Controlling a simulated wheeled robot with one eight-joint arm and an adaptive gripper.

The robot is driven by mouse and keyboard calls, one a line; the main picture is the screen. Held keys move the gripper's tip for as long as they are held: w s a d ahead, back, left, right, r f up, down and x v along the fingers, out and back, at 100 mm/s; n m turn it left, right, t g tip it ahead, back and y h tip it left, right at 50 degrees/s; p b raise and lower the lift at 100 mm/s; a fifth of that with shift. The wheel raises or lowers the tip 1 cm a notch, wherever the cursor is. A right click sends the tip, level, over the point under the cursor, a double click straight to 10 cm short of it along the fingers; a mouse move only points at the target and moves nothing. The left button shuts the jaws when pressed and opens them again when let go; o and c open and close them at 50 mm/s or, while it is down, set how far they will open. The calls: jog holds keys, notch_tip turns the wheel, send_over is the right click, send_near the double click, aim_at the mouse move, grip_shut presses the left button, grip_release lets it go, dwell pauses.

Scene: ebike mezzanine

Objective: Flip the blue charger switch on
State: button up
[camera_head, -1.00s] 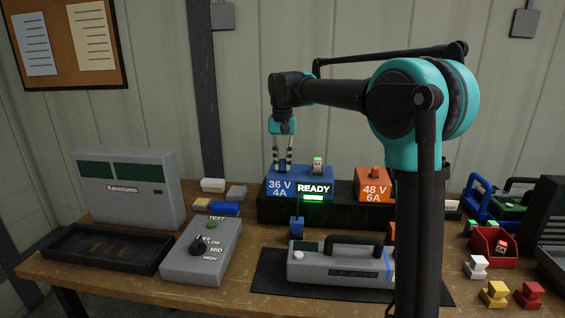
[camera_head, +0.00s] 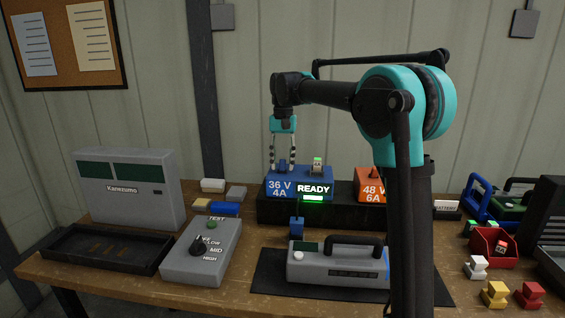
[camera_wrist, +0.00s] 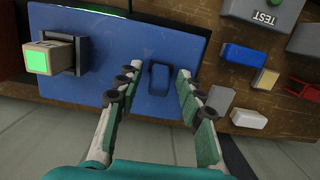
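The blue charger (camera_head: 290,190), marked 36 V 4A with a lit READY display, stands on a black riser at the back of the bench. Its blue rocker switch (camera_wrist: 159,78) is on the top face and also shows in the head view (camera_head: 282,164). My gripper (camera_wrist: 157,72) points down over the charger, its two fingers spread on either side of the switch. There is a gap on both sides of the switch. A tan block with a green face (camera_wrist: 47,58) sits in a black holder on the charger top.
An orange 48 V charger (camera_head: 371,185) stands to the right on the same black riser (camera_head: 330,209). A grey selector box (camera_head: 203,252) and a grey battery pack with a handle (camera_head: 335,265) lie in front. Small blue and grey blocks are left of the charger.

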notch_tip(320, 180, up, 12)
jog(key=w, duration=0.1)
jog(key=shift+w, duration=0.25)
dwell(0.5)
jog(key=shift+s, duration=0.1)
